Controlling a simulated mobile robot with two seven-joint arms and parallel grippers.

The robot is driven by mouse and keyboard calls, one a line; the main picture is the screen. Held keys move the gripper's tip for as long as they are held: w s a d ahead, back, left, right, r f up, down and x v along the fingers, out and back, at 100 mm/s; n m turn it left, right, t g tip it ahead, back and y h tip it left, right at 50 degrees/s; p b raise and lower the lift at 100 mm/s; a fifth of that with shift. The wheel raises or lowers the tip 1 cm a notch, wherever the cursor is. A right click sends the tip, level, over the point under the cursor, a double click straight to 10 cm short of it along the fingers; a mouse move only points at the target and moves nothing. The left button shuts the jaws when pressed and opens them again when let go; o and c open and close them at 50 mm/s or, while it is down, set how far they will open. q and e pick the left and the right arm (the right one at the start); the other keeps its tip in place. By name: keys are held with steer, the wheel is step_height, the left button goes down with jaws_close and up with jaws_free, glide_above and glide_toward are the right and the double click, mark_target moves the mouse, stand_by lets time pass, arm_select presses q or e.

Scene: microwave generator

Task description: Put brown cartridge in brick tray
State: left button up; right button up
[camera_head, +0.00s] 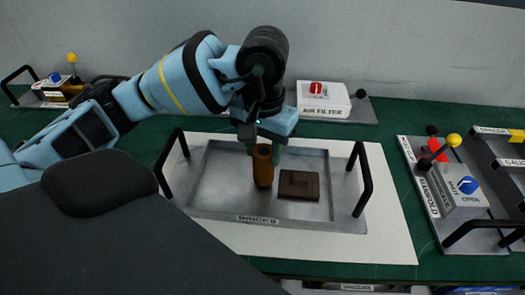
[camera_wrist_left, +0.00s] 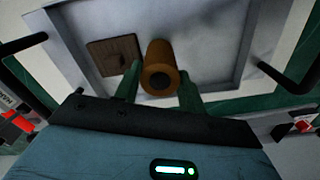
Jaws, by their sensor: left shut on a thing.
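The brown cartridge (camera_head: 262,166) is an orange-brown cylinder, upright over the middle of the brick tray. My left gripper (camera_head: 264,150) is shut on it from above. In the left wrist view the cartridge (camera_wrist_left: 160,72) sits between the green fingers (camera_wrist_left: 158,90), its hollow end facing the camera. The brick tray (camera_head: 225,205) is a grey metal tray labelled BRICKS with black handles at both ends. I cannot tell whether the cartridge's lower end touches the tray floor. My right gripper is not in view.
A dark brown square brick (camera_head: 299,184) lies in the tray just right of the cartridge; it also shows in the left wrist view (camera_wrist_left: 113,54). A white air filter box (camera_head: 323,100) stands behind.

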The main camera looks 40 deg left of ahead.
arm_select(q)
steer(key=shift+f, duration=0.6)
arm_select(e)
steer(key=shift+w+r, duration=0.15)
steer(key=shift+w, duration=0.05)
arm_select(q)
steer(key=shift+f, duration=0.1)
steer(key=shift+f, duration=0.15)
steer(key=o, duration=1)
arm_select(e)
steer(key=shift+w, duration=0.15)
arm_select(q)
steer(key=shift+r, duration=0.2)
